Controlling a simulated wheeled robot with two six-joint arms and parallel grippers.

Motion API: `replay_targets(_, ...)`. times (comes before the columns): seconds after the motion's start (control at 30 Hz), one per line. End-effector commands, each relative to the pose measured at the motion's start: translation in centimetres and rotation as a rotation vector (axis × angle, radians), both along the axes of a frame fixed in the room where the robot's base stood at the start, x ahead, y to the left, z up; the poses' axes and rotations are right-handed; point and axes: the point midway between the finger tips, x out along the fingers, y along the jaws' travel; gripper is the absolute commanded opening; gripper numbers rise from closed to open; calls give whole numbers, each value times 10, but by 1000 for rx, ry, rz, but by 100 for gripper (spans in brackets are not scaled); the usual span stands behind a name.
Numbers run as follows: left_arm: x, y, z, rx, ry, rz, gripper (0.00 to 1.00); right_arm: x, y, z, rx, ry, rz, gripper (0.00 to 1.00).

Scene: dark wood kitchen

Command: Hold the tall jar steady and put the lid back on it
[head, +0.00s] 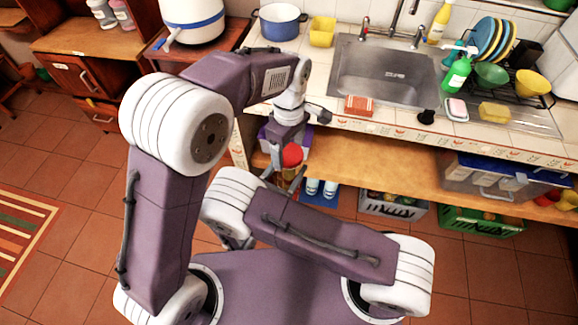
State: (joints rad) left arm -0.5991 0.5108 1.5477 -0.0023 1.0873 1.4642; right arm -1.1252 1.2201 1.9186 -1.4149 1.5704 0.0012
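My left gripper (287,180) points down in front of the counter's left part, over the lower shelf. A round red thing (292,155) shows at its fingers; it may be the lid or the top of the jar, but I cannot tell which. The gripper and arm links hide most of what is there, so the tall jar cannot be made out clearly. I cannot tell whether the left fingers are closed on the red thing. My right arm folds across to the left below it, and its gripper is hidden behind arm links.
The tiled counter carries a sink (385,72), a blue pot (279,20), a red sponge (359,105) and a green bottle (457,75). The wooden lower shelf (400,165) is bare in the middle; a clear bin (490,180) stands at its right. Crates (480,222) stand below.

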Motion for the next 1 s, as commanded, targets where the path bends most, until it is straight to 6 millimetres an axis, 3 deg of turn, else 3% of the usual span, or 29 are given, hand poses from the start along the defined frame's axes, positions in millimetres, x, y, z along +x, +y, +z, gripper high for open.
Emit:
replay_targets(0.03, 0, 0, 0, 0, 0, 0, 57, 0, 0, 1, -1, -2, 0, 0)
replay_targets(0.17, 0, 0, 0, 0, 0, 0, 21, 0, 0, 1, -1, -2, 0, 0)
replay_targets(0.27, 0, 0, 0, -1, -1, -22, 20, 0, 0, 1, -1, -2, 0, 0)
replay_targets(0.37, 0, 0, 0, -1, 0, -171, 20, 0, 0, 1, -1, -2, 0, 0)
replay_targets(1.0, 1, -1, -1, -5, 8, -2220, 20, 0, 0, 1, 0, -1, 0, 0)
